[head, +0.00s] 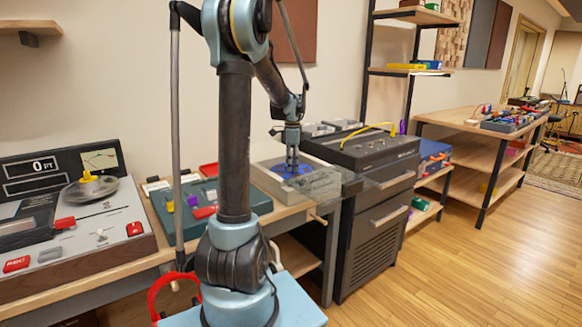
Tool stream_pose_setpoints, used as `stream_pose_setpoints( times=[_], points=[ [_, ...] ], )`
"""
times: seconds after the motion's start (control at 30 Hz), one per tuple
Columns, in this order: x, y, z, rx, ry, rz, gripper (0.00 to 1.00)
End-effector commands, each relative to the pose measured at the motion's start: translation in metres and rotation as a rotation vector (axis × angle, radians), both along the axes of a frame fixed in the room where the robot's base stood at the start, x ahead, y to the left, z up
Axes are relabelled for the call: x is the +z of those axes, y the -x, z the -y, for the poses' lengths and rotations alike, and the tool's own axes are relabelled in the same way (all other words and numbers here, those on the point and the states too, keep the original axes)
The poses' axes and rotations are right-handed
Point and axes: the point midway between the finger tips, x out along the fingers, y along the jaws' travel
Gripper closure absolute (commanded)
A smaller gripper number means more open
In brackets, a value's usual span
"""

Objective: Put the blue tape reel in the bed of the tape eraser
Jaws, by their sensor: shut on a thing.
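The blue tape reel (281,172) is in the head view, low over or in the bed of the light grey box that looks like the tape eraser (266,178). The eraser stands at the right end of the workbench, with a clear lid (322,184) sticking out at its right side. My gripper (292,168) points straight down and is shut on the blue reel near its middle. The fingers hide part of the reel. I cannot tell whether the reel touches the bed floor.
A teal panel device (178,215) stands left of the eraser, and a tape machine with a meter (70,225) is further left. A dark amplifier cabinet (375,165) with a yellow cable stands close on the right. Wooden floor (450,265) is open at right.

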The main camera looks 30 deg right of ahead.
Motion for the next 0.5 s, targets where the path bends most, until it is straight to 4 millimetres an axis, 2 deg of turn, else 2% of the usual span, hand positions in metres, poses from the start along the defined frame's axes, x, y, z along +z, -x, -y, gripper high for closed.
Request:
stream_pose_setpoints(
  times=[0.1, 0.4, 0.43, 0.5],
  points=[
    [-0.0082, 0.0002, -0.0003, 0.000, 0.000, 0.000, 0.84],
    [-0.0097, 0.0002, -0.0001, 0.000, 0.000, 0.000, 0.84],
    [-0.0102, 0.0002, -0.0001, 0.000, 0.000, 0.000, 0.47],
    [-0.0099, 0.0002, -0.0001, 0.000, 0.000, 0.000, 0.31]
  ],
)
